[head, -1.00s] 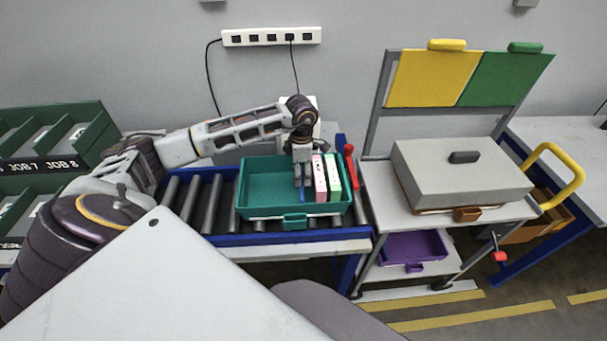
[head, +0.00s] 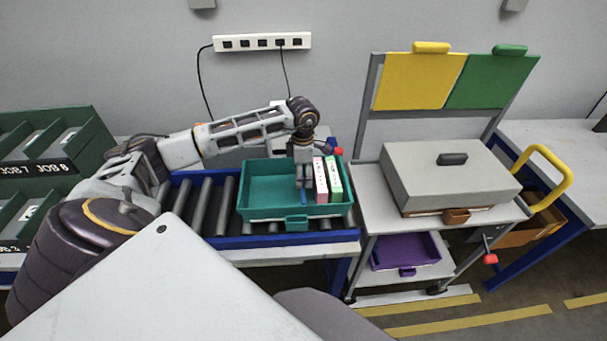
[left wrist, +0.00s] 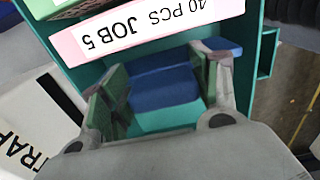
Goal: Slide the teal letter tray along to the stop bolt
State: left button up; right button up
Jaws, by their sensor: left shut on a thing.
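The teal letter tray (head: 262,213) sits on the roller conveyor (head: 220,240) at its right end. It holds a pink-edged box (head: 320,180) and a green-edged box (head: 334,178) upright at its right side. My left gripper (head: 303,188) reaches down into the tray, left of the boxes. Its fingers are shut on a blue piece (left wrist: 165,85) inside the tray, which shows between the pads in the left wrist view. A red knob (head: 338,151), perhaps the stop bolt, shows behind the tray's right end; its lower part is hidden. My right gripper is not in view.
A grey trolley (head: 367,215) with a large lidded grey box (head: 450,175) stands right of the conveyor, with a purple tray (head: 410,250) below. Green job bins (head: 40,150) stand at the left. Rollers left of the tray are bare.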

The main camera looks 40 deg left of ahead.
pick_arm(q)
jog(key=o, duration=1.5)
notch_tip(320, 180, up, 12)
jog(key=shift+s, duration=0.1)
dwell(0.5)
